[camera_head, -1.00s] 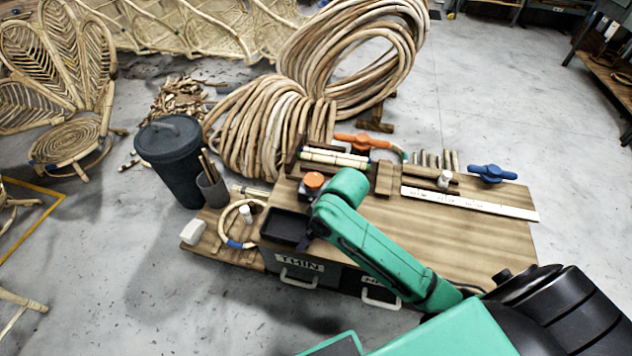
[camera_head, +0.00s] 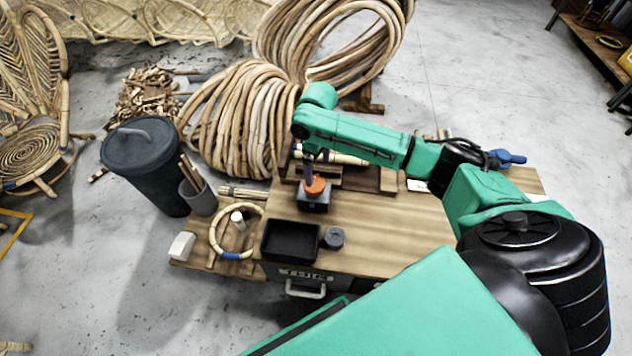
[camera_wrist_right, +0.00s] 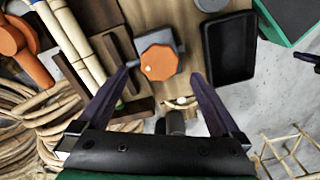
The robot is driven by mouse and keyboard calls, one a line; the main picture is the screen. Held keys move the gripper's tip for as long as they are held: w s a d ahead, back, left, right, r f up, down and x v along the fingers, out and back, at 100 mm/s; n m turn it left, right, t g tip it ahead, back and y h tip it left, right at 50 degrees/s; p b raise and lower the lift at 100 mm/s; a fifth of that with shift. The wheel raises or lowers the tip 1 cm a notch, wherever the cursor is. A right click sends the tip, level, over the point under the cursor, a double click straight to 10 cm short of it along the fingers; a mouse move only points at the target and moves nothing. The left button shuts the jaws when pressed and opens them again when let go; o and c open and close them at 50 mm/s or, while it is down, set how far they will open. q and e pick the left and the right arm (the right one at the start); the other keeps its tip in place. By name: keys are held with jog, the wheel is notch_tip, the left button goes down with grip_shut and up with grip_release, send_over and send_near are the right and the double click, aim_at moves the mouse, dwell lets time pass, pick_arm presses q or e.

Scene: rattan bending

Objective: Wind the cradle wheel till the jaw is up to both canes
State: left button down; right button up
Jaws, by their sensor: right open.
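The orange cradle wheel (camera_head: 315,186) sits on a grey block at the left part of the bench top; it also shows in the right wrist view (camera_wrist_right: 159,62). Two pale canes (camera_wrist_right: 78,42) lie side by side in the wooden cradle (camera_wrist_right: 112,50), left of the wheel in the wrist view. My right gripper (camera_wrist_right: 164,72) is open above the wheel, its dark fingers on either side of it with gaps showing. In the head view my right arm covers much of the canes and cradle. I cannot make out the jaw's gap to the canes. My left gripper is out of view.
A black tray (camera_head: 290,241) and a small grey round piece (camera_head: 334,238) lie in front of the wheel. A cane ring (camera_head: 236,231) lies at the left. A dark bin (camera_head: 148,160) and cane coils (camera_head: 240,120) stand beyond. Bare bench top (camera_head: 390,225) lies to the right.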

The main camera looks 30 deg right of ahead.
aim_at(317, 185)
notch_tip(317, 185, down, 7)
jog(key=shift+w+r+b, duration=0.1)
jog(key=shift+r+b, duration=0.1)
jog(key=shift+b, duration=0.55)
jog(key=shift+f, duration=0.5)
jog(key=c, duration=1.2)
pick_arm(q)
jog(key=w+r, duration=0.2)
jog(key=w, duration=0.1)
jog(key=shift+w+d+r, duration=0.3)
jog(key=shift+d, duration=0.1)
pick_arm(e)
jog(key=shift+r, duration=0.1)
jog(key=shift+c, duration=0.2)
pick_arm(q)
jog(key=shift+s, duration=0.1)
